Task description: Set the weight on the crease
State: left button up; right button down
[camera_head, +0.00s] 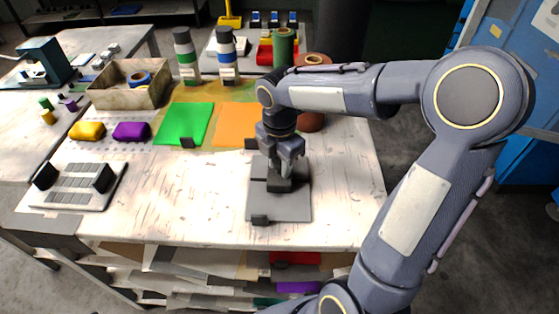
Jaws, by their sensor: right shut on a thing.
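My right gripper (282,168) points down over a grey sheet (297,207) near the right side of the table. It is shut on a small dark weight (280,184), which is at or just above the middle of the sheet. I cannot tell whether the weight touches the sheet. The fingers hide part of the weight, and no crease line shows clearly. A small dark block (260,220) sits at the sheet's front edge. My left gripper is not in view.
A green sheet (185,122) and an orange sheet (235,122) lie behind. Yellow (87,130) and purple (131,131) pieces, an open box (110,97), bottles (227,58) and a grey-slotted board (75,184) stand around. The front middle of the table is clear.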

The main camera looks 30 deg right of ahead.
aim_at(279, 161)
jog(key=shift+f, duration=0.1)
jog(key=c, duration=1.1)
grip_release()
jog(key=shift+o, duration=0.2)
notch_tip(279, 161, up, 12)
jog(key=p, duration=0.2)
jog(key=s+a+f+m+t+y, duration=0.2)
jog(key=s+f+m, duration=0.1)
jog(key=s+m, duration=0.5)
jog(key=s+a+f+m+t+y, duration=0.1)
jog(key=s+a+f+m+t, duration=0.1)
jog(key=s+m, duration=0.7)
jog(key=f+m+t, duration=0.1)
jog(key=m, duration=0.4)
jog(key=shift+f+t+y, duration=0.3)
jog(key=shift+y, duration=0.1)
jog(key=shift+a, duration=0.1)
